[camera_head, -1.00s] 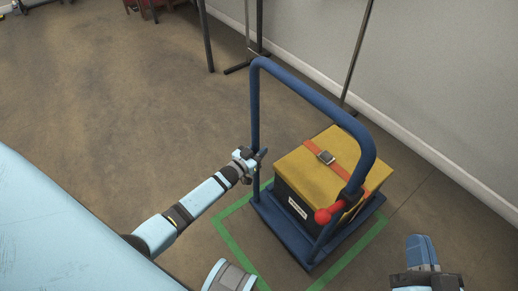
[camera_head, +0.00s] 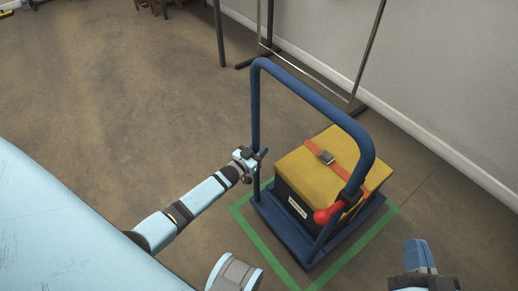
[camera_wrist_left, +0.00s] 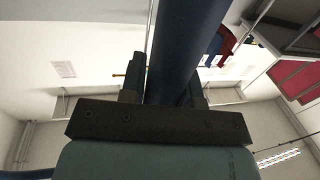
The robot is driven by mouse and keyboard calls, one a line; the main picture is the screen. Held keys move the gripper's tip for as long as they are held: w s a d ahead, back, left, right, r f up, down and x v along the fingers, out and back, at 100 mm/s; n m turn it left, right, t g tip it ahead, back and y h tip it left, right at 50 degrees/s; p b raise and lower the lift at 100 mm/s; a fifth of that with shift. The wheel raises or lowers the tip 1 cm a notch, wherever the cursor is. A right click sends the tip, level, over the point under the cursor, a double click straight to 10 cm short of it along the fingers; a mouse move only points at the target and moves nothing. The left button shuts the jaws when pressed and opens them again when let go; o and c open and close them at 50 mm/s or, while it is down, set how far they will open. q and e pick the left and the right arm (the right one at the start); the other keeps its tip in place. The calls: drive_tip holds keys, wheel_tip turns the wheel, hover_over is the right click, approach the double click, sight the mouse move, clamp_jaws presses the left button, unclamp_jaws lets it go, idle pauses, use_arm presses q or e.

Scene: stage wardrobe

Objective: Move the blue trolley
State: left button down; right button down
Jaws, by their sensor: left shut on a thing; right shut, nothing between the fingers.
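The blue trolley (camera_head: 281,229) stands on the floor with a tall looped handle (camera_head: 310,96). A yellow-lidded dark case (camera_head: 321,172) with an orange strap (camera_head: 343,147) rides on its deck. A red knob (camera_head: 322,216) sits low on the handle's right post. My left gripper (camera_head: 257,157) is shut on the handle's left post; the left wrist view shows the blue tube (camera_wrist_left: 187,45) between its fingers. My right gripper (camera_head: 420,250) is shut and empty, to the right of the trolley and apart from it.
A green outline (camera_head: 258,241) is marked on the floor around the trolley; its far side is largely hidden. A metal rack (camera_head: 271,50) stands by the white wall (camera_head: 440,80) behind. Open floor (camera_head: 120,110) lies to the left.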

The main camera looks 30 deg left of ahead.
use_arm(q)
drive_tip(key=c, duration=1.3)
unclamp_jaws()
drive_tip(key=o, duration=0.5)
use_arm(e)
drive_tip(key=shift+w+r, duration=0.2)
drive_tip(key=shift+w, duration=0.05)
use_arm(q)
drive_tip(key=shift+s, duration=0.1)
drive_tip(key=s+p, duration=0.1)
drive_tip(key=s, duration=0.3)
drive_tip(key=s+a+p, duration=0.1)
drive_tip(key=s, duration=0.4)
drive_tip(key=s+a+p, duration=0.1)
drive_tip(key=s, duration=0.3)
drive_tip(key=shift+s+a, duration=0.2)
use_arm(e)
wheel_tip(320, 180, down, 7)
drive_tip(key=s+d+g+h, duration=0.1)
drive_tip(key=d+g+h, duration=0.1)
drive_tip(key=g, duration=0.1)
drive_tip(key=shift+s+d+r, duration=0.15)
drive_tip(key=shift+s+d, duration=0.1)
drive_tip(key=shift+d, duration=0.1)
drive_tip(key=shift+r, duration=0.1)
